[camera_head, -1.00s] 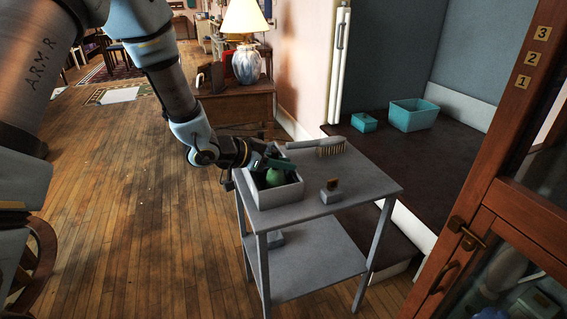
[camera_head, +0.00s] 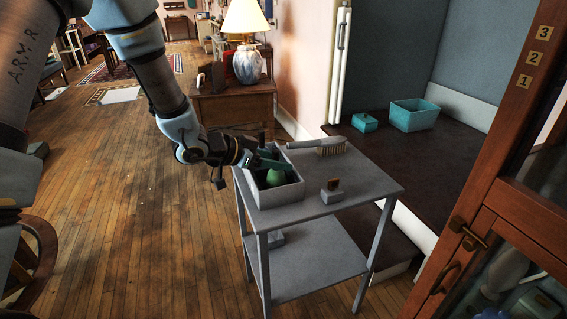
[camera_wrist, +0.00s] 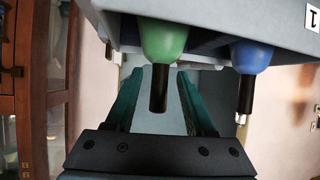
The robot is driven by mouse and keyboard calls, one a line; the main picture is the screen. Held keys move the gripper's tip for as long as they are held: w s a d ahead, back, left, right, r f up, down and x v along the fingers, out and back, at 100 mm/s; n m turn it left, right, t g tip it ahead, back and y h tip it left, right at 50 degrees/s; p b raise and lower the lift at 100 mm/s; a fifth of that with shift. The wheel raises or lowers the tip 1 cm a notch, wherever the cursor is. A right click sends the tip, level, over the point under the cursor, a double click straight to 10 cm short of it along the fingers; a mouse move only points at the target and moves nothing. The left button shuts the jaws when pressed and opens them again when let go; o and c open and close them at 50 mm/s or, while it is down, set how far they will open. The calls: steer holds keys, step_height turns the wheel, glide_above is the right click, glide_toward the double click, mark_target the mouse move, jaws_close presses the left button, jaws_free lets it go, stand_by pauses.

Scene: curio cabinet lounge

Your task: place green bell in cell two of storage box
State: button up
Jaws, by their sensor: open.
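The green bell (camera_head: 275,177) sits in the pale grey box (camera_head: 277,196) on the small grey table. In the wrist view the green bell (camera_wrist: 164,40) shows its dark handle, and a blue bell (camera_wrist: 251,55) with a dark handle is to its right. My gripper (camera_head: 272,161) is over the box's far left side, close to the green bell. In the wrist view its teal fingers are apart, with the bell's handle seen between them and a gap on each side. The bell's base and the cell floors are hidden.
A brush (camera_head: 318,146) and a small grey block-like object (camera_head: 331,191) lie on the grey table (camera_head: 365,182). Teal boxes (camera_head: 414,114) stand on the dark platform behind. A wooden cabinet (camera_head: 503,170) stands close at the right. Floor at the left is open.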

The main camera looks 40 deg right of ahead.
steer(key=v, duration=0.9)
steer(key=w+a+n+t+y, duration=0.2)
steer(key=w+a+n+t, duration=0.35)
steer(key=w+a, duration=0.45)
steer(key=w+a+n+t+y, duration=0.2)
steer(key=w+a+n+y, duration=0.1)
steer(key=a, duration=0.4)
steer(key=w+a+n+t+y, duration=0.1)
steer(key=w+a+n+y, duration=0.15)
steer(key=a, duration=0.55)
steer(key=s+a+n+g+y, duration=0.4)
steer(key=s+a+n, duration=0.4)
steer(key=s+a, duration=0.4)
steer(key=a, duration=0.3)
steer(key=shift+s+a+r, duration=0.2)
steer(key=shift+r, duration=0.15)
steer(key=shift+g, duration=0.25)
